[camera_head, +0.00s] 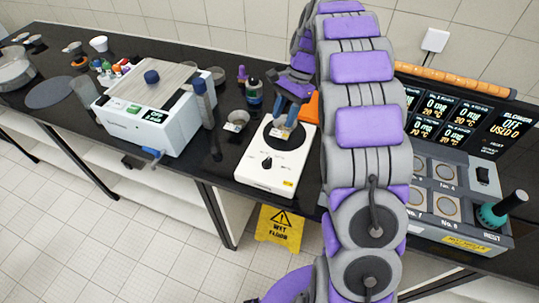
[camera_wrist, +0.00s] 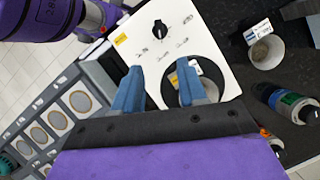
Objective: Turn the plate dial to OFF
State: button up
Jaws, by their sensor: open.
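The white hot plate (camera_head: 262,178) stands on the black bench, with a round black plate (camera_head: 279,143) on its top. Its black dial (camera_head: 267,162) sits on the near part of the top face; small marks around it are too small to read. In the wrist view the dial (camera_wrist: 160,29) is near the top, on the white casing (camera_wrist: 212,45). My gripper (camera_head: 285,132) is over the round plate, apart from the dial. In the wrist view my gripper (camera_wrist: 157,82) has its two blue fingers spread, with the dial beyond the tips. A small pale item shows by the right finger, partly hidden.
Left of the hot plate are a small metal cup (camera_head: 236,122), a dark bottle (camera_head: 254,92) and a white shaker-like machine (camera_head: 150,125). A grey station with screens and round wells (camera_head: 447,206) is to the right. A yellow wet-floor sign (camera_head: 280,230) stands below the bench.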

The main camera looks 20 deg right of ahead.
aim_at(269, 158)
jog(key=b+x, duration=0.3)
jog(key=x, duration=1.2)
jog(key=shift+c, duration=0.3)
grip_shut()
